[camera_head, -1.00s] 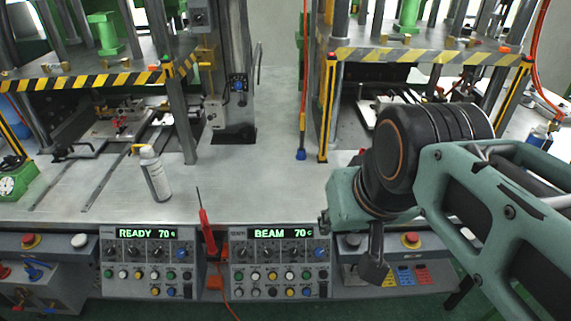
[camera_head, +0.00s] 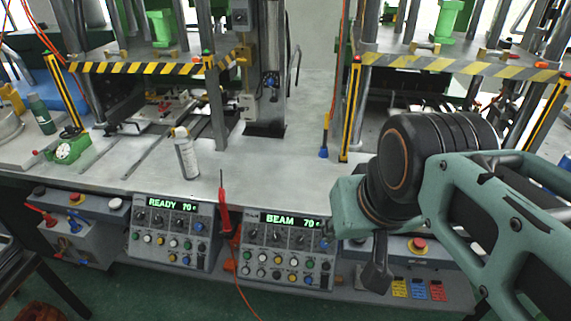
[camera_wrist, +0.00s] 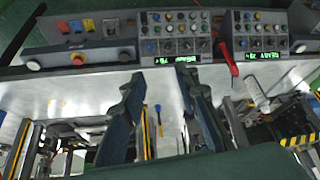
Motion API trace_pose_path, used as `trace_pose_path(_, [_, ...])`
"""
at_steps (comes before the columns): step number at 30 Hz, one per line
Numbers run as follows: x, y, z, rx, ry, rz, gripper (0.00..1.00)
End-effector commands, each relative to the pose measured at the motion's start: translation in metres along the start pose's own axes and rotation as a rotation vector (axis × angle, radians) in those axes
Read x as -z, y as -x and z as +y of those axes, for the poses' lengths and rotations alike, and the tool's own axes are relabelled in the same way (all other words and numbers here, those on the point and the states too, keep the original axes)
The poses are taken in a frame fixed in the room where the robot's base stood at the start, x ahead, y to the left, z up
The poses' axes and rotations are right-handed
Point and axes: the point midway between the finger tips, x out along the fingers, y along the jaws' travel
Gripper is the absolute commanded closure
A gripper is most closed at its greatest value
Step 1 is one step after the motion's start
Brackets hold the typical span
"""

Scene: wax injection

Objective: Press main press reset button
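Two control panels stand along the front of the bench: one reads READY 70 (camera_head: 171,232), the other BEAM 70 (camera_head: 284,250). Each carries rows of small coloured buttons and knobs; the labels are too small to read, so I cannot tell which button is the reset. A red mushroom button (camera_head: 418,245) sits right of the BEAM panel, and another (camera_head: 77,198) at the left. My gripper (camera_head: 376,275) points down in front of the bench edge, right of the BEAM panel. In the wrist view my gripper (camera_wrist: 160,76) has its fingers apart, with nothing between them.
A red pen-like tool (camera_head: 224,212) with a cord stands between the panels. Presses with striped guards (camera_head: 460,68) rise behind. A dark stool-like frame (camera_head: 38,262) is at lower left.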

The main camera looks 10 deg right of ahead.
Motion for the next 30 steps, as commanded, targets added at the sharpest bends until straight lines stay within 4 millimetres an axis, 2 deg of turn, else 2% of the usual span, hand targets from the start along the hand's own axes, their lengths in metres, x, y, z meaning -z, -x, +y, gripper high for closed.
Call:
trace_pose_path(1, [0.0, 0.0, 0.0, 0.0, 0.0, 0.0, 0.77])
trace_pose_path(7, [0.0, 0.0, 0.0, 0.0, 0.0, 0.0, 0.99])
trace_pose_path(8, [0.0, 0.0, 0.0, 0.0, 0.0, 0.0, 1.0])
trace_pose_path(30, [0.0, 0.0, 0.0, 0.0, 0.0, 0.0, 1.0])
